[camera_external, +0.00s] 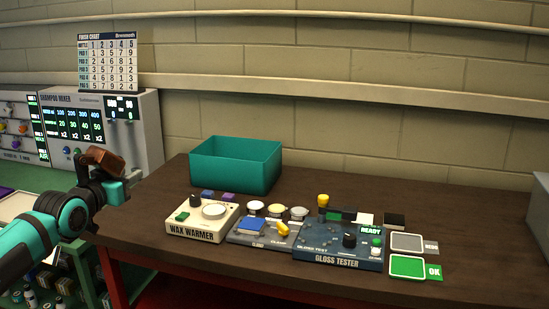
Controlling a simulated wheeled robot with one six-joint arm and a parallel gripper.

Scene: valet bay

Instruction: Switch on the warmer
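The wax warmer (176,232) is a cream box with its name on the front, at the left front of the dark brown table. I cannot tell the switch's position. My gripper (98,172) is left of the table and apart from the warmer. A brown block-like thing (103,157) shows at the gripper's end. The fingers are too small and hidden to tell whether they hold it.
A teal bin (235,166) stands behind the warmer. A clamp unit (255,236) and a blue gloss tester (338,248) stand to its right, with several small pots behind. Green OK (407,267) and grey REDO (406,242) pads lie farther right. A shampoo mixer (100,115) stands at left.

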